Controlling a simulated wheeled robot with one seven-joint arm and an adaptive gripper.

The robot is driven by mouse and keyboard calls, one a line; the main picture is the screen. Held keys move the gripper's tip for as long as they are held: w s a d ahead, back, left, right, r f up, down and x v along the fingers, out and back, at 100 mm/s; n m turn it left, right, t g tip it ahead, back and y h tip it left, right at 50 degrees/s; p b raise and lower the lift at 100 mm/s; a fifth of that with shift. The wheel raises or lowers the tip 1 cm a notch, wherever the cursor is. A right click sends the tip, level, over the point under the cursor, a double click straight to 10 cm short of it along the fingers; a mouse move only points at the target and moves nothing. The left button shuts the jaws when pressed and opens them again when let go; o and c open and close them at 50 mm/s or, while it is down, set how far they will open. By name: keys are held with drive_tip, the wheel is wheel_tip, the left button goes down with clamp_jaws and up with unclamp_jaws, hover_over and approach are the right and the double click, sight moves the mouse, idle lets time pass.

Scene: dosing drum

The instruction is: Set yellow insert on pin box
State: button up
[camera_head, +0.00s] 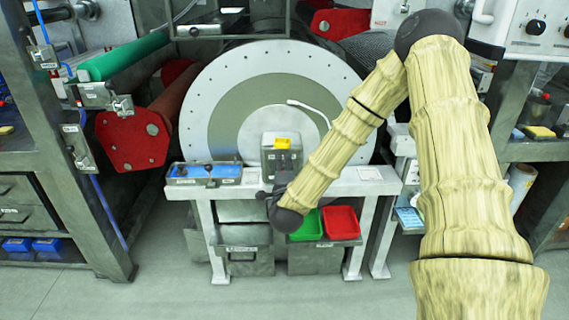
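A small yellow piece (282,143), which looks like the yellow insert, shows at the top of a grey box (269,160) in front of the big drum. I cannot tell whether it is seated on a pin or just lies there. The box stands on the white bench, and its lower part is partly covered by my arm. My gripper (270,198) is a dark shape at the bench's front edge, below and slightly left of the box. My wrist hides much of it, and its fingers cannot be made out.
A blue tray (207,181) with small dark parts lies on the bench's left end. A white label plate (369,174) lies on the right end. Green (308,226) and red (341,222) bins sit below the bench. The round drum (222,77) stands close behind.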

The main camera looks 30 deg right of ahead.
drive_tip(key=s+a+f+n+g+y, duration=0.25)
drive_tip(key=s+a+f+n, duration=0.2)
drive_tip(key=f, duration=0.35)
drive_tip(key=s+a+f+n+g+y, duration=0.1)
drive_tip(key=s+a+f+n+y, duration=0.25)
drive_tip(key=a+f, duration=0.35)
drive_tip(key=s+a+f+n+g+y, duration=0.2)
drive_tip(key=s+a+f+n, duration=0.25)
drive_tip(key=f, duration=0.45)
drive_tip(key=s+a+f+n+g, duration=0.2)
drive_tip(key=s+f, duration=0.3)
drive_tip(key=s, duration=0.5)
drive_tip(key=s+a+f+n+g+y, duration=0.1)
drive_tip(key=s+f+n+g, duration=0.3)
drive_tip(key=s, duration=0.6)
drive_tip(key=s+a+f+n+g, duration=0.3)
drive_tip(key=s+f+n, duration=0.2)
drive_tip(key=s, duration=0.5)
drive_tip(key=shift+s+f+g+y, duration=0.2)
drive_tip(key=shift+f+g+y, duration=0.1)
drive_tip(key=shift+g+y, duration=0.1)
